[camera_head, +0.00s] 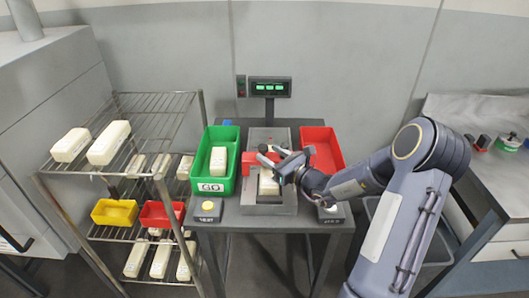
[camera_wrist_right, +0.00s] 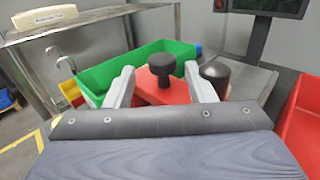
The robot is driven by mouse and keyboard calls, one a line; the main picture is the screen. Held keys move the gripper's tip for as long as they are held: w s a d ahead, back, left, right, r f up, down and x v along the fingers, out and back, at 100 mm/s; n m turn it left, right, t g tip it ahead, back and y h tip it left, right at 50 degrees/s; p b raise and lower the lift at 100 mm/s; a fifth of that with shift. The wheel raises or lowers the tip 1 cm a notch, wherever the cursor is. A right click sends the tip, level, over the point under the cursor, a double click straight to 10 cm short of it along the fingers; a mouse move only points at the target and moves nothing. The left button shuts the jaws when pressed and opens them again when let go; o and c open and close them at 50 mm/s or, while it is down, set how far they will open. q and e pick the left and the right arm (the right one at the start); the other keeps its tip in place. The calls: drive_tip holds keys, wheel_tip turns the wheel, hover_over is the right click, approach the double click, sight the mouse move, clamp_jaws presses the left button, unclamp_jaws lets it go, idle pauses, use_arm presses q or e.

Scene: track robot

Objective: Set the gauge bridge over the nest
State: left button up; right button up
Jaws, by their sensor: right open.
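The gauge bridge (camera_head: 250,159) is a red part with a black knob, at the back of the nest on the grey table. In the right wrist view, the bridge (camera_wrist_right: 150,97) with its knob lies between my right gripper's fingers. My right gripper (camera_head: 277,164) is open and reaches in from the right; I cannot tell whether its fingers touch the bridge. The nest (camera_head: 270,209) is a grey metal fixture at the table's middle. A cream block (camera_head: 268,184) sits in it, partly hidden by the gripper. My left gripper is out of view.
A green GO tray (camera_head: 226,134) holding a cream block stands left of the nest; a red tray (camera_head: 322,146) stands right. A display (camera_head: 270,87) is behind. A yellow button (camera_head: 208,207) is at the front left. A wire rack (camera_head: 150,100) holds several blocks at left.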

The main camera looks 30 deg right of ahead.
drive_tip(key=v, duration=0.4)
drive_tip(key=shift+s, duration=0.1)
idle(0.3)
drive_tip(key=s+a+r+n+g+y, duration=0.4)
drive_tip(key=s+a+n, duration=0.2)
drive_tip(key=a+n, duration=0.35)
drive_tip(key=s+a+r+n+g+y, duration=0.3)
drive_tip(key=s+a+n+g, duration=0.25)
drive_tip(key=a+n, duration=0.35)
drive_tip(key=s+f+n+g+h, duration=0.1)
drive_tip(key=s+f+n+h, duration=0.1)
drive_tip(key=s+n, duration=0.4)
drive_tip(key=s+d+f+n+g+h, duration=0.1)
drive_tip(key=s+n+h, duration=0.4)
drive_tip(key=s, duration=0.5)
drive_tip(key=shift+s+f+n+h, duration=0.3)
drive_tip(key=shift+f+n, duration=0.5)
drive_tip(key=shift+n, duration=0.25)
